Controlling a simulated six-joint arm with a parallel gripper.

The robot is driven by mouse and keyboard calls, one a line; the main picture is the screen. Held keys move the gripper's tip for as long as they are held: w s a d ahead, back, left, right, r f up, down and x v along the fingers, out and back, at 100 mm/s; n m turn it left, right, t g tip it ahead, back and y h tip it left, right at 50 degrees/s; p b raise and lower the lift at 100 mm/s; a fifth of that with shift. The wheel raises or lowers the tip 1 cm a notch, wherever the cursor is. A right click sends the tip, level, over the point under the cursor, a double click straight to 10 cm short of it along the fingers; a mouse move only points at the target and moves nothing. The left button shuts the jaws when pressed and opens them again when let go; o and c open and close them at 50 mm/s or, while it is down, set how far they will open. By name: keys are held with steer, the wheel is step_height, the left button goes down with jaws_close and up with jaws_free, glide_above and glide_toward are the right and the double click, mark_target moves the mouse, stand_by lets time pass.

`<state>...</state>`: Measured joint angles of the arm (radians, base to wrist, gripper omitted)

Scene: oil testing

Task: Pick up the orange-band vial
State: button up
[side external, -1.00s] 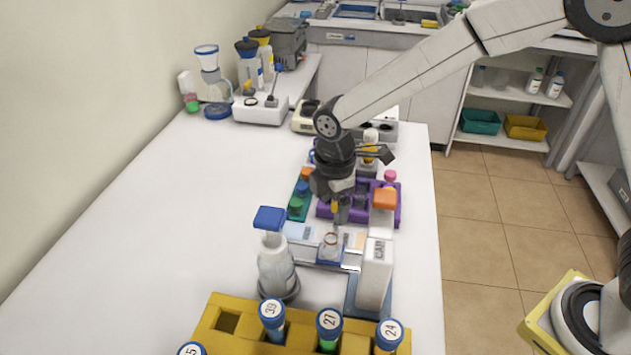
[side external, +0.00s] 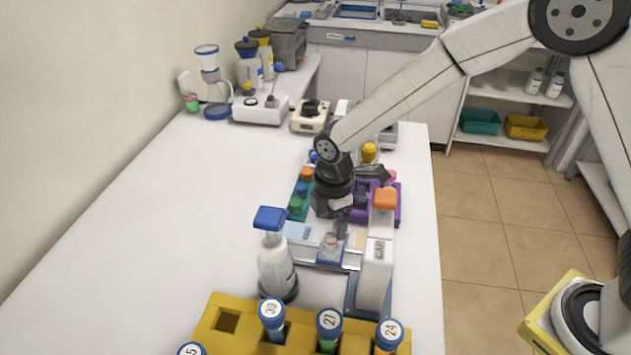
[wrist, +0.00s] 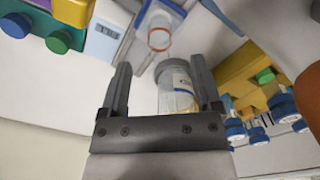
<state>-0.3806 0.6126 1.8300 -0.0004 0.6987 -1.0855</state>
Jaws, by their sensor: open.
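The orange-band vial (side external: 330,243) is a small clear glass with an orange ring. It stands upright at a blue holder on the white device in the side view. In the wrist view the vial (wrist: 159,33) shows beyond the fingertips, near the top. My gripper (side external: 341,229) is just above and beside the vial in the side view; whether it touches is unclear there. In the wrist view my gripper (wrist: 160,70) is open, with nothing held. A clear container (wrist: 176,88) shows between the fingers, apparently in the background.
A blue-topped bottle (side external: 275,265) stands left of the vial. A yellow rack (side external: 228,345) with numbered tubes is in front. A purple rack (side external: 393,207) and green rack (side external: 297,214) are behind. The left tabletop is clear.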

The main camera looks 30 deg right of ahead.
mark_target(331, 230)
steer(key=shift+f, duration=2.25)
jaws_close()
steer(key=shift+r, duration=0.15)
steer(key=shift+r, duration=4.9)
